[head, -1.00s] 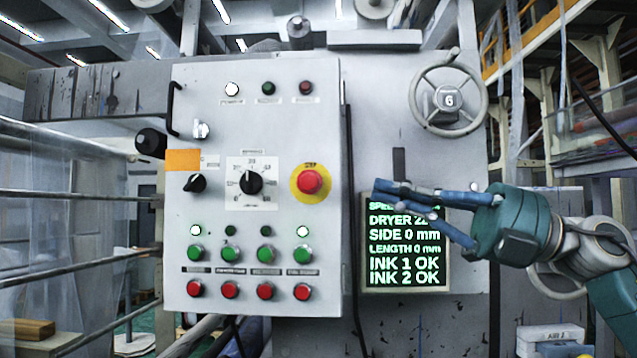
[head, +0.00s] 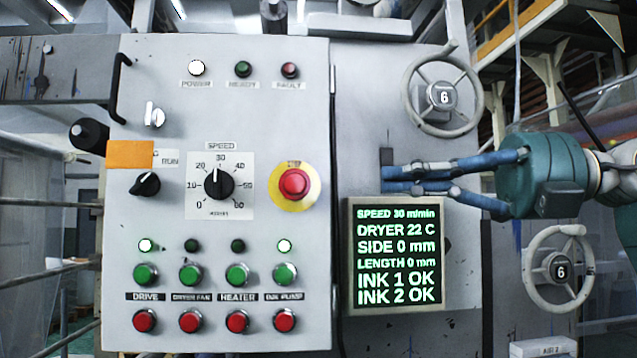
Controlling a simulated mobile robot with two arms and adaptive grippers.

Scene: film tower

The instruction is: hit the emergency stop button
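The emergency stop button (head: 294,184) is a red mushroom button on a round yellow plate, at the right side of the grey control panel (head: 262,120). My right gripper (head: 388,180) comes in from the right, at about the button's height. Its blue fingers point left, with the tips apart from the button and to the right of the panel's edge. The fingers lie close together, and whether they are shut cannot be told. Nothing shows held in them. My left gripper is not in view.
A display (head: 397,255) reading "SPEED 30 m/min" sits below my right gripper. Handwheels marked 6 are above (head: 441,96) and at lower right (head: 560,271). The panel also carries a speed dial (head: 218,185), a black selector knob (head: 145,185), and green and red buttons.

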